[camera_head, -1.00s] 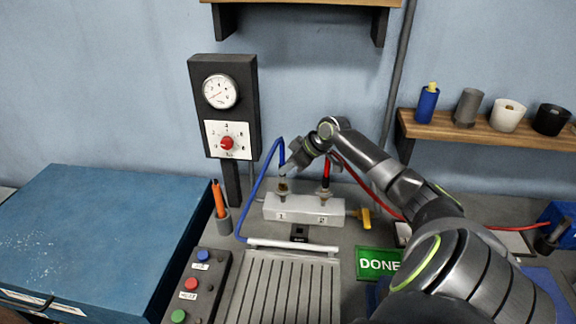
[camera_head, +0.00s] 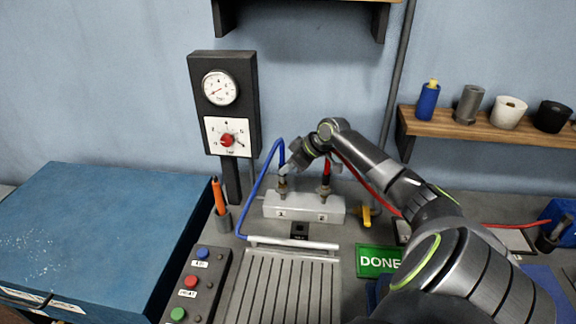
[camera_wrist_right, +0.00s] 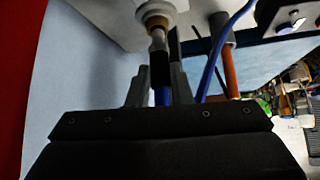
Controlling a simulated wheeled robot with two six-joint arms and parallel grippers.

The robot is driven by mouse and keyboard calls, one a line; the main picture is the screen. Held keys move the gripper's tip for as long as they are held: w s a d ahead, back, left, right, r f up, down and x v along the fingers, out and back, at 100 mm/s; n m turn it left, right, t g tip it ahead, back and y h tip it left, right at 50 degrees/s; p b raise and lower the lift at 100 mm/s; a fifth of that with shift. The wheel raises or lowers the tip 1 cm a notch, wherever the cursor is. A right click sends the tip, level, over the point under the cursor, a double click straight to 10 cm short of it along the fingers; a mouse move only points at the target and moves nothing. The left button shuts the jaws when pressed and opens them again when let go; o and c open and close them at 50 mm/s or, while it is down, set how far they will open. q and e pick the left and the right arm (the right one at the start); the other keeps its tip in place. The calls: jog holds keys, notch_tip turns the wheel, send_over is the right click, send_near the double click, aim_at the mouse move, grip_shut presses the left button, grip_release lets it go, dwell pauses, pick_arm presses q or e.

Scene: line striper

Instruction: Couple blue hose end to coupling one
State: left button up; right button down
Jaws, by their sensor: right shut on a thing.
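The blue hose (camera_head: 259,188) rises from beside the tray, bends over and comes down to my right gripper (camera_head: 284,170). My right gripper is shut on the blue hose end (camera_wrist_right: 162,97), just above coupling one (camera_head: 282,194), the left fitting on the pale block. In the right wrist view the gripper (camera_wrist_right: 158,88) has a finger on each side of the hose end. The metal tip there lines up with the coupling (camera_wrist_right: 156,16) and appears to meet it; whether it is seated I cannot tell. My left gripper is not in view.
A red hose stands in coupling two (camera_head: 325,190), close beside my right gripper. The pale block (camera_head: 303,207) has a yellow lever (camera_head: 367,217) at its right.

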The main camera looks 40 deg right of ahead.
jog(key=shift+f+b, duration=0.55)
jog(key=shift+f, duration=0.55)
dwell(0.5)
jog(key=c, duration=0.9)
grip_release()
jog(key=shift+s+d+r+p, duration=0.2)
jog(key=shift+r+p, duration=0.25)
jog(key=shift+p, duration=0.15)
jog(key=p+v, duration=0.5)
jog(key=v, duration=0.1)
jog(key=shift+p, duration=0.3)
jog(key=shift+f, duration=0.15)
